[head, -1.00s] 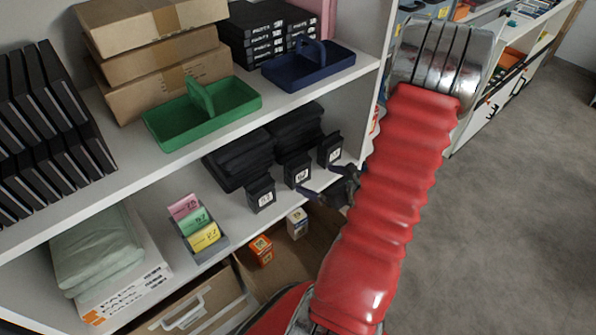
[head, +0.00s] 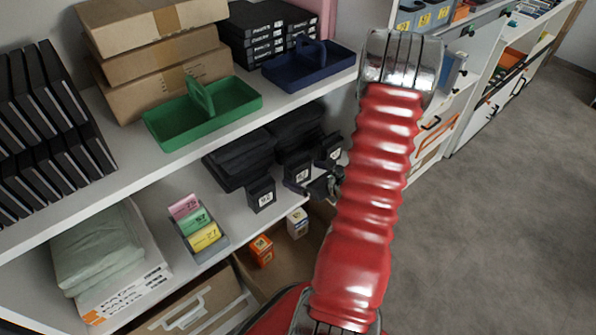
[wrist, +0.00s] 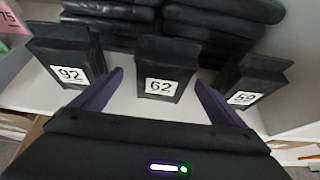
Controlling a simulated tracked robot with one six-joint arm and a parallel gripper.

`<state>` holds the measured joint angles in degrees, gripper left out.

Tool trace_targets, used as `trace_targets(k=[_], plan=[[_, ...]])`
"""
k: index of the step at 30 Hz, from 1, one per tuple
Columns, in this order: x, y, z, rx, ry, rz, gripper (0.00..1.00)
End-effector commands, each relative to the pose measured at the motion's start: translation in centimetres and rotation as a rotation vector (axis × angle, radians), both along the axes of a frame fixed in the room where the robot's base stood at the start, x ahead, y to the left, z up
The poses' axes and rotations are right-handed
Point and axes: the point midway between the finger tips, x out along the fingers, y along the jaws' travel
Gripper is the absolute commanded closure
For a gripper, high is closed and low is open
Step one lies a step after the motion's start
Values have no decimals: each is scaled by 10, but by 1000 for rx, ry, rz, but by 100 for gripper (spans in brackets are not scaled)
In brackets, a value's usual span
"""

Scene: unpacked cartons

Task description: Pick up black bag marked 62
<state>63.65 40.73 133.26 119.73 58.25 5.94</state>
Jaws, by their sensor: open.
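The black bag marked 62 (wrist: 162,68) stands upright on the shelf in the middle of the wrist view, between two similar black bags. In the head view it is the middle bag of the row (head: 297,170), partly hidden by my gripper. My gripper (wrist: 158,88) is open and empty, its two purple-tinted fingers pointing at the bag, one toward each side of it. In the head view my gripper (head: 308,187) is at the shelf's front edge, close before the bag. I cannot tell whether a finger touches it.
A black bag marked 92 (wrist: 68,58) stands to the left and one marked 59 (wrist: 248,80) to the right. Folded black bundles (head: 240,160) lie behind. Coloured cards (head: 196,228) stand farther left. The upper shelf holding the green tray (head: 232,108) is above.

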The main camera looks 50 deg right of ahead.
Motion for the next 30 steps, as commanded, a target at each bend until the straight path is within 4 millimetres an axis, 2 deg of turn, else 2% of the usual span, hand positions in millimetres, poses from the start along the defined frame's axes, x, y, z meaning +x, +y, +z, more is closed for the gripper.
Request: trace_targets(k=[13, 30], plan=[[38, -9, -27, 0, 1, 2, 7], [41, -9, -28, 0, 0, 0, 7]])
